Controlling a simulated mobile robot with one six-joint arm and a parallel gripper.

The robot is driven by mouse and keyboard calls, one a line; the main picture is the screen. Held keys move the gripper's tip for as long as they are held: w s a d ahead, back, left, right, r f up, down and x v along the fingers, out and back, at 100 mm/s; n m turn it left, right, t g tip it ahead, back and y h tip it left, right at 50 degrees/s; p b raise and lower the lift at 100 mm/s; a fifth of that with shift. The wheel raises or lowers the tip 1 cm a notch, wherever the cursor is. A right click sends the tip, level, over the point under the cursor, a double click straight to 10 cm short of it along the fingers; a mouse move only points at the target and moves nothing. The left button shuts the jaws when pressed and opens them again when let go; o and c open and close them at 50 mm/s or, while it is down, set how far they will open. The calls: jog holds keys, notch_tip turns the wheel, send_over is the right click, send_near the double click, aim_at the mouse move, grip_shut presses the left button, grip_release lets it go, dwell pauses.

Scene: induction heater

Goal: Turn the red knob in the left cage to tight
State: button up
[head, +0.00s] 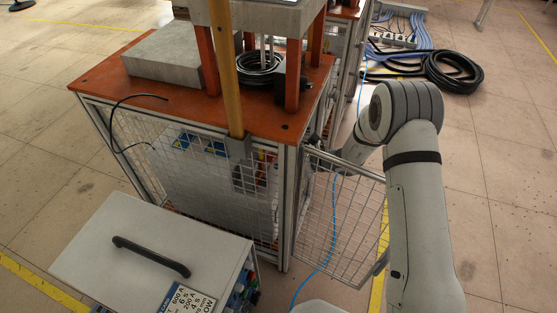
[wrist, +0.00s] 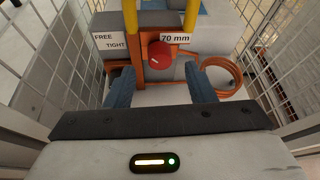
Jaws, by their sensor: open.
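The red knob (wrist: 160,56) shows in the wrist view, on an orange upright inside the cage. A white mark shows on its face. A label reading FREE above TIGHT (wrist: 111,41) is to its left, and a 70 mm label (wrist: 174,38) is at its upper right. My gripper (wrist: 161,88) is open, its two blue fingers apart, empty, below and in front of the knob in the picture. In the head view the mesh cage (head: 185,190) stands under an orange top, its mesh door (head: 345,220) swung open. The knob and my gripper are hidden there.
Mesh walls (wrist: 55,70) stand close on both sides of my gripper. An orange coiled hose (wrist: 222,76) lies right of the knob. A grey box with a black handle (head: 150,256) stands before the cage. Black cables (head: 452,72) lie on the floor behind.

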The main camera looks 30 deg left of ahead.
jog(key=x, duration=0.3)
jog(key=shift+a+f, duration=0.15)
jog(key=shift+a, duration=0.15)
